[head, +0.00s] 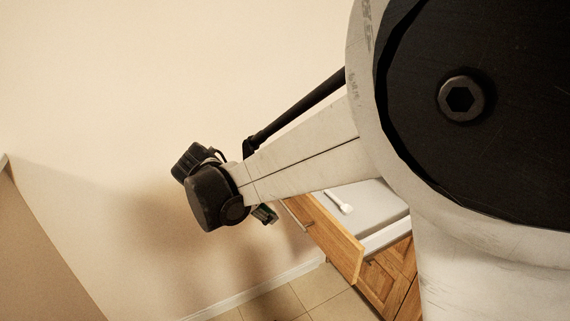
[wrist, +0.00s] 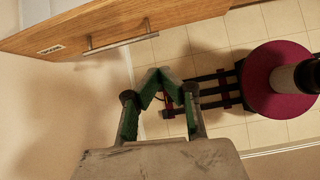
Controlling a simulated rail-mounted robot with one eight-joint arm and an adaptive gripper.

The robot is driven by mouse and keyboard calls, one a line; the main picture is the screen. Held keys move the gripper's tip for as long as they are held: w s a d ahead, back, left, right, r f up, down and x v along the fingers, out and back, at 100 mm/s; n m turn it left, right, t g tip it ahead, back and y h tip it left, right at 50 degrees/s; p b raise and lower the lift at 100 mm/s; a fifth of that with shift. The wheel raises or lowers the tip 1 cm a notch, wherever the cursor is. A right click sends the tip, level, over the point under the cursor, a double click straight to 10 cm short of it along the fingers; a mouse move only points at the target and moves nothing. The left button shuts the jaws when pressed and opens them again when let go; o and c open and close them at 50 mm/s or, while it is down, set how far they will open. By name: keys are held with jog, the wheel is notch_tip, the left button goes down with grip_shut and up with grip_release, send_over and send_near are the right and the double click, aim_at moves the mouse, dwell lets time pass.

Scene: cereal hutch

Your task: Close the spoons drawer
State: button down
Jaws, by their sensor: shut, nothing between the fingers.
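The wooden drawer (head: 345,245) stands open in the head view, with a white interior and a white spoon (head: 341,203) lying in it. In the wrist view the drawer front (wrist: 190,12) crosses the top, with a metal bar handle (wrist: 118,42) and a small label (wrist: 50,50) whose text is too small to read. My gripper (head: 265,214) is at the left of the drawer front in the head view, apart from it. In the wrist view my gripper (wrist: 156,72) has its green-padded fingertips together, empty, just below the handle in the picture.
Wooden cabinet doors (head: 382,285) stand below the drawer. A bare cream wall (head: 150,90) fills the left and back. My arm covers much of the right of the head view.

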jog(key=w+d+f+b, duration=0.1)
jog(key=w+d+f, duration=0.1)
jog(key=d+f, duration=0.1)
jog(key=w+d+f+n+b, duration=0.1)
jog(key=w+d+f, duration=0.2)
jog(key=f, duration=0.3)
jog(key=shift+w+d+f, duration=0.15)
jog(key=shift+d+f, duration=0.15)
jog(key=shift+d, duration=0.05)
jog(key=shift+w+d, duration=0.1)
dwell(0.4)
